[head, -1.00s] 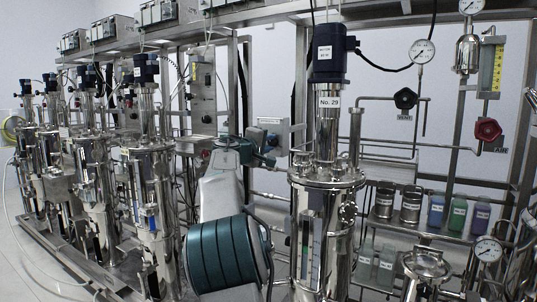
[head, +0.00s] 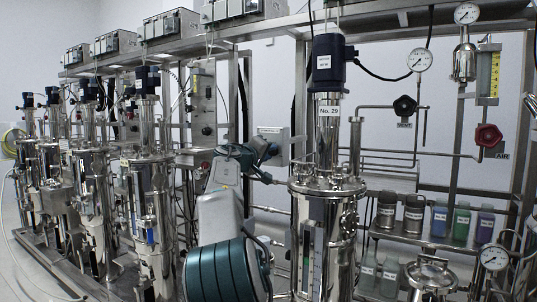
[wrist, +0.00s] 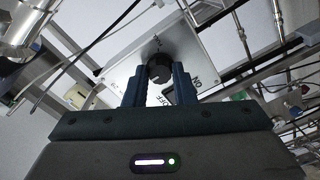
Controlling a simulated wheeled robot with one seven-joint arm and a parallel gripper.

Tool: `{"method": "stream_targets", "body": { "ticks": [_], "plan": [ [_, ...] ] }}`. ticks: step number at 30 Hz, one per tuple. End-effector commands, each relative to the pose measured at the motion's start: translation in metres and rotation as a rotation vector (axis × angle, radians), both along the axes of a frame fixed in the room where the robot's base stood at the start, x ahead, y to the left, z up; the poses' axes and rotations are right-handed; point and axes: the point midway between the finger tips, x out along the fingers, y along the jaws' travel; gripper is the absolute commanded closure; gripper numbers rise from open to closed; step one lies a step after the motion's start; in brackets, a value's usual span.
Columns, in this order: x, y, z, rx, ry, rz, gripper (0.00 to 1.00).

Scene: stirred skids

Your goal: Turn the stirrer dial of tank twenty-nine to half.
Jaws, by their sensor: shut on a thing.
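Tank twenty-nine (head: 325,245) is the steel vessel right of my arm, with a "No. 29" label (head: 328,111) below its dark blue motor (head: 328,62). A pale control box (head: 273,133) sits behind and left of the tank. My gripper (head: 268,151) is at this box, small and partly hidden in the head view. In the wrist view my gripper (wrist: 160,80) has its two blue fingers shut on the black dial (wrist: 159,66), one on each side. The dial stands on a light panel (wrist: 125,72) with dark lettering, seen upside down. I cannot read the dial's setting.
More steel tanks (head: 150,190) stand in a row on the left. Pipes, a black valve knob (head: 404,106) and a red one (head: 488,136) are at the right. Bottles (head: 461,220) stand on a shelf below. Frame rails and hoses surround the box closely.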

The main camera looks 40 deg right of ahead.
Motion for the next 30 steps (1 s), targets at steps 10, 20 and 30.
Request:
{"method": "stream_targets", "body": {
  "ticks": [10,20,30],
  "plan": [
    [0.000,0.000,0.000,-0.001,0.001,0.001,0.67],
    [-0.005,0.016,-0.001,-0.002,0.001,0.004,0.67],
    [-0.028,0.074,-0.001,0.000,0.000,0.007,0.67]
  ]
}}
